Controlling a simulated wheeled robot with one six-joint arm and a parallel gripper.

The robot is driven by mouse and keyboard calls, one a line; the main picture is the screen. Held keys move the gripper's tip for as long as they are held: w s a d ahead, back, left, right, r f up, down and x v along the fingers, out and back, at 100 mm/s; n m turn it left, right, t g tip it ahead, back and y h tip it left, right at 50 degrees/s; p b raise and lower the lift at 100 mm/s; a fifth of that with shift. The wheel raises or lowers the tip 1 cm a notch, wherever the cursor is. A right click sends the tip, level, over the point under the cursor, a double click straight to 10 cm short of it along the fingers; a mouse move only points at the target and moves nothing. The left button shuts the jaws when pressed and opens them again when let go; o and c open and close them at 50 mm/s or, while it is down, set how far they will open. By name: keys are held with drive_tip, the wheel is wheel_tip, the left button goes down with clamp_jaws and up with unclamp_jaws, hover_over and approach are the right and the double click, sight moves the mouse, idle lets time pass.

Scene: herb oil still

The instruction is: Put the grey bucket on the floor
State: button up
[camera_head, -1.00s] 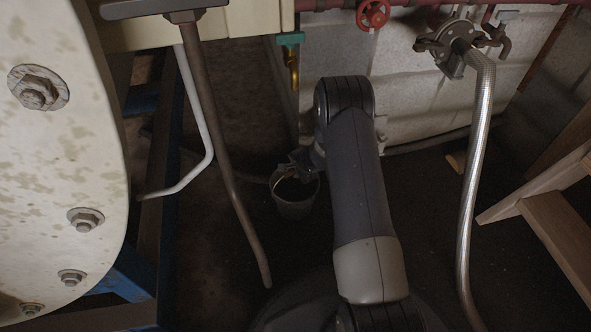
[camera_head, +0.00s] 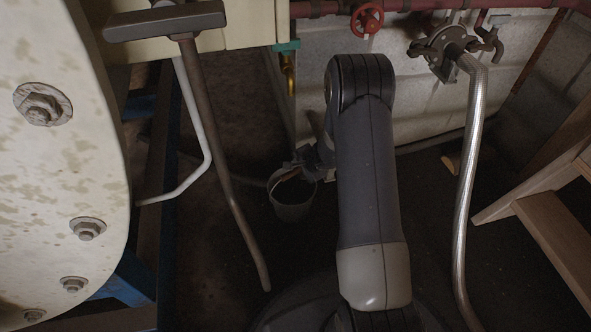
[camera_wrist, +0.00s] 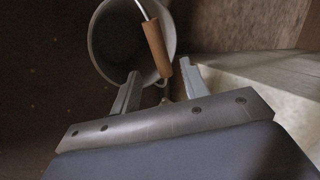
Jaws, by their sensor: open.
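The grey bucket (camera_head: 293,212) stands upright low by the wall, seemingly on the dark floor; its base is hard to make out. In the wrist view I look down into the bucket (camera_wrist: 97,45). Its wire handle is raised, with a wooden grip (camera_wrist: 156,46). My gripper (camera_head: 292,170) is at the bucket's top, left of my arm. In the wrist view my gripper (camera_wrist: 159,72) is open, and the wooden grip lies just beyond and between its fingertips. Whether a finger touches the grip I cannot tell.
A brass tap (camera_head: 289,70) is above the bucket. A brown pipe (camera_head: 225,180) and a white tube (camera_head: 207,150) are to its left. A braided hose (camera_head: 470,170) and wooden steps (camera_head: 545,215) are on the right.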

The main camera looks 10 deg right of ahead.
drive_tip(key=shift+v, duration=1.8)
drive_tip(key=shift+c, duration=0.3)
